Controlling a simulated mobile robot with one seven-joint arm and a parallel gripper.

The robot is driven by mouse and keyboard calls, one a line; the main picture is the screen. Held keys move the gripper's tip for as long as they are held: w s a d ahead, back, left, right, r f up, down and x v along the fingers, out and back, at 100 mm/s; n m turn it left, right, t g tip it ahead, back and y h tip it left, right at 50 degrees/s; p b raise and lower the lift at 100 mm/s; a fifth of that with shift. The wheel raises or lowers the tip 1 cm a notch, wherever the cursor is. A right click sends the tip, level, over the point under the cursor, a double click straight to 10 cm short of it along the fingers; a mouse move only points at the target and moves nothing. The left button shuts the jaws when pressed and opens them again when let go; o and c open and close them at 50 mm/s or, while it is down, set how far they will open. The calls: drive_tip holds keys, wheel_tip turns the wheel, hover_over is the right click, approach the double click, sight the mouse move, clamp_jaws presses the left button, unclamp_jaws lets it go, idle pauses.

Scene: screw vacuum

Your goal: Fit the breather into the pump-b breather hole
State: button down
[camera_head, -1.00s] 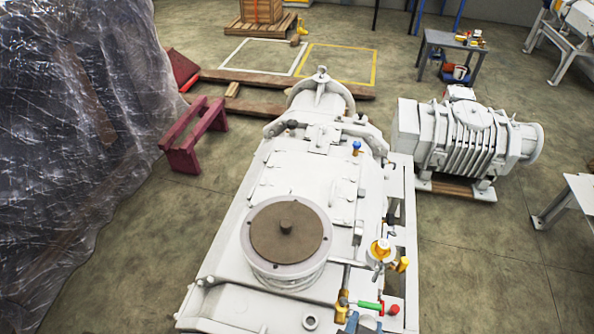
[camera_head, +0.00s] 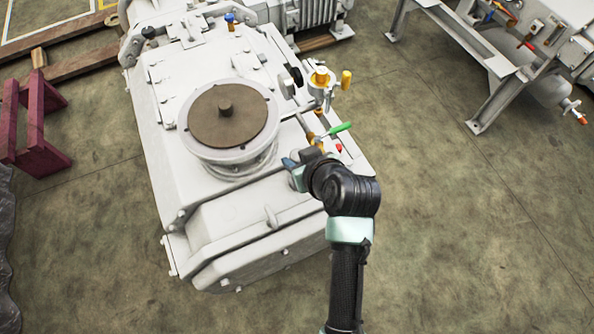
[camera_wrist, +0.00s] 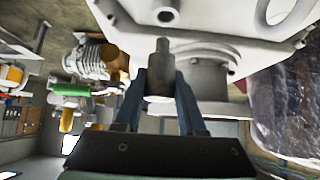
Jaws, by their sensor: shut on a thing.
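In the wrist view the breather (camera_wrist: 160,70), a grey cylinder with a narrower stem, is between the two blue-grey fingers of my gripper (camera_wrist: 160,92), which is shut on it. The stem points at the white pump body. A round boss with a dark opening (camera_wrist: 166,14) lies just beyond the stem tip, with a gap seen between; I cannot tell whether it is the pump-b breather hole. In the head view my gripper (camera_head: 292,168) is at the right side of the white pump (camera_head: 180,222), beside its round brown-topped flange (camera_head: 228,115). There the breather is hidden.
A yellow-topped fitting (camera_head: 321,78) and a green-handled valve (camera_head: 340,127) stand close to my gripper on the pump's right side. Purple trestles (camera_head: 35,120) are at the left. A grey metal stand (camera_head: 480,60) is at the upper right. The floor at right is clear.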

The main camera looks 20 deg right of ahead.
drive_tip(key=shift+a+f, duration=0.1)
drive_tip(key=shift+f, duration=2.4)
drive_tip(key=shift+f, duration=0.1)
drive_tip(key=c, duration=0.5)
unclamp_jaws()
drive_tip(key=shift+r, duration=0.2)
drive_tip(key=shift+s+r, duration=0.1)
drive_tip(key=shift+s, duration=0.2)
drive_tip(key=v, duration=1.1)
drive_tip(key=shift+r, duration=0.15)
drive_tip(key=shift+s, duration=0.1)
